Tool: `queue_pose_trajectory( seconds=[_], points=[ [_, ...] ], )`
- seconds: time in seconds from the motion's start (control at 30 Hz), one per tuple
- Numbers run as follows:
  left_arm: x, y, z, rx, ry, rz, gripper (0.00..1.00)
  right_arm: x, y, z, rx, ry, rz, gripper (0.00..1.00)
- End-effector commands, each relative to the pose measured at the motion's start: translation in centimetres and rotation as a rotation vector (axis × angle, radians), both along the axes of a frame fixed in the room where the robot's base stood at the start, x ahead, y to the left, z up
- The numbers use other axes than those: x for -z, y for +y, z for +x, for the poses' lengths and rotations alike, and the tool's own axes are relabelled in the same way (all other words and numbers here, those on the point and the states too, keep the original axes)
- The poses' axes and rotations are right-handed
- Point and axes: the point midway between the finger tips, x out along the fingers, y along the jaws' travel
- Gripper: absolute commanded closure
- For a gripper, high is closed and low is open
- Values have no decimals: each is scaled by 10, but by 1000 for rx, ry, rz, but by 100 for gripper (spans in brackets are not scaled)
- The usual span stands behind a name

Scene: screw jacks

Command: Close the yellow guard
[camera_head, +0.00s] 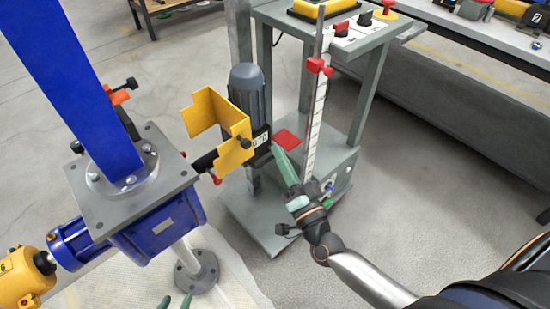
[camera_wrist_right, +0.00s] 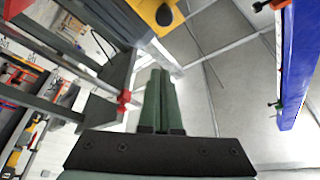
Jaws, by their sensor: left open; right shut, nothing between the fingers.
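The yellow guard (camera_head: 203,112) is a bent sheet cover standing raised beside the grey motor (camera_head: 247,92), with a black knob (camera_head: 245,142) on its near right plate. The dark shaft (camera_head: 205,162) below it shows uncovered. In the right wrist view, part of the guard (camera_wrist_right: 150,12) with its knob shows at the top. My right gripper (camera_head: 277,150) is shut and empty, its green fingertips just right of the knob, seemingly apart from it. Its shut fingers (camera_wrist_right: 160,75) also show in the wrist view. My left gripper (camera_head: 175,302) is open and empty at the bottom edge, only its fingertips visible.
A blue gearbox (camera_head: 160,225) with a tall blue column (camera_head: 85,75) stands at left, a yellow motor (camera_head: 20,278) beside it. A grey cart (camera_head: 362,95) with an upright scale (camera_head: 315,120) and red clamp stands behind my right gripper. Floor at right is clear.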

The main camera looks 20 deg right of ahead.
Motion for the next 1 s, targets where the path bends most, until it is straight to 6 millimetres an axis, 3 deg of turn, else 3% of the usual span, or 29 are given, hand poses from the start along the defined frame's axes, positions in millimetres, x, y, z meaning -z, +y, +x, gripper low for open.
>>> queue_pose_trajectory(
  seconds=[0.37,0.43,0.6,1.0],
  points=[
    [1,0,-6,0,12,0,50,-24,5,75,1,-4,-1,100],
    [8,0,-6,0,11,0,50,-9,14,73,-3,4,-1,100],
    [13,1,-6,0,12,2,50,3,27,68,0,2,-1,100],
    [8,3,-3,-3,2,2,50,8,32,67,0,1,-2,100]
  ],
)
